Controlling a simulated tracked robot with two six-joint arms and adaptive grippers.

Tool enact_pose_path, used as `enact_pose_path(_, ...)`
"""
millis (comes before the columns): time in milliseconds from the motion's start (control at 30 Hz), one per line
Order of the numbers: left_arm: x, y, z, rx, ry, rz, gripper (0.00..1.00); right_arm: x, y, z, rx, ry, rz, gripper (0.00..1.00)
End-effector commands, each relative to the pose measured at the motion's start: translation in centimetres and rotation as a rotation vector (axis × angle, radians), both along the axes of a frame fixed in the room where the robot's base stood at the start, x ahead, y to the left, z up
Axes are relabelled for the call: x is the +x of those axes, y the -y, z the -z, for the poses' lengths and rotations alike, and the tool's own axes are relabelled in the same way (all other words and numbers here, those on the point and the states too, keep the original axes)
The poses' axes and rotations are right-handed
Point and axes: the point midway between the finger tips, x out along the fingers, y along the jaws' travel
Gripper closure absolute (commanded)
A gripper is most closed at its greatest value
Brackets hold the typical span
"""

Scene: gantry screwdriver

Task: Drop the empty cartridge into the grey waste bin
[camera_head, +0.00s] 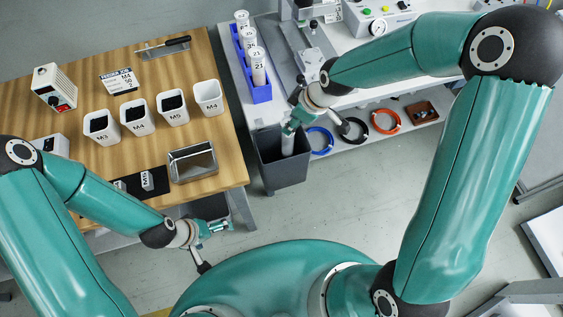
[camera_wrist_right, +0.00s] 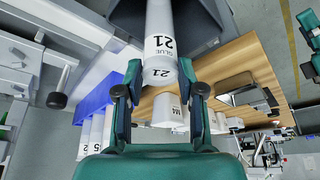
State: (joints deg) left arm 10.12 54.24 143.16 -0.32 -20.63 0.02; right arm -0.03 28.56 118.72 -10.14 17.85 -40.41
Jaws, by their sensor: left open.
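The cartridge (camera_head: 289,144) is a white cylinder. It hangs upright below my right gripper (camera_head: 290,127), with its lower part inside the mouth of the grey waste bin (camera_head: 284,176). In the right wrist view the cartridge (camera_wrist_right: 159,45) carries the label GLUE 21, and the two fingers of my right gripper (camera_wrist_right: 160,72) close on its near end from both sides. The dark bin wall (camera_wrist_right: 198,25) shows beyond it. The cartridge's far end is out of view. My left gripper (camera_head: 217,227) is open and empty, low beside the wooden table's front corner, away from the bin.
A blue rack (camera_head: 262,94) with several white cartridges stands on the white bench (camera_head: 233,68), behind the bin. Coiled cables (camera_head: 386,121) lie on its lower shelf. The wooden table (camera_head: 222,153) at left holds white bins and a metal tray (camera_head: 193,163). Floor right of the bin is clear.

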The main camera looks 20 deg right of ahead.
Motion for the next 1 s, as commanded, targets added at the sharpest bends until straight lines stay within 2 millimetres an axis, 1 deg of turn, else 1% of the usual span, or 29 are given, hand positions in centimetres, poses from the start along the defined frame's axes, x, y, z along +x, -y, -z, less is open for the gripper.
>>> enact_pose_path(33,0.0,0.0,0.0,0.000,0.000,0.000,0.00,0.0,0.0,0.0,0.000,0.000,0.000,0.55)
enact_pose_path(167,0.0,0.0,0.0,0.000,0.000,0.000,0.00,0.0,0.0,0.0,0.000,0.000,-0.001,0.33)
enact_pose_path(467,0.0,0.0,0.0,0.000,0.000,0.000,0.00,0.0,0.0,-0.1,0.000,0.000,-0.001,0.32)
enact_pose_path(567,0.0,0.0,-0.1,0.000,0.000,0.000,0.00,-0.1,0.1,-0.4,-0.001,0.001,0.000,0.32)
enact_pose_path(667,0.0,0.0,-0.1,0.000,0.000,0.000,0.00,-0.2,0.4,-1.3,0.000,0.003,0.001,0.32)
enact_pose_path(767,0.0,0.0,-0.1,0.000,0.000,0.000,0.00,-0.6,0.8,-2.8,-0.001,0.005,0.001,0.32)
enact_pose_path(1000,0.0,0.0,-0.1,0.000,0.000,0.000,0.00,-1.9,2.2,-7.3,0.000,0.006,0.001,0.32)
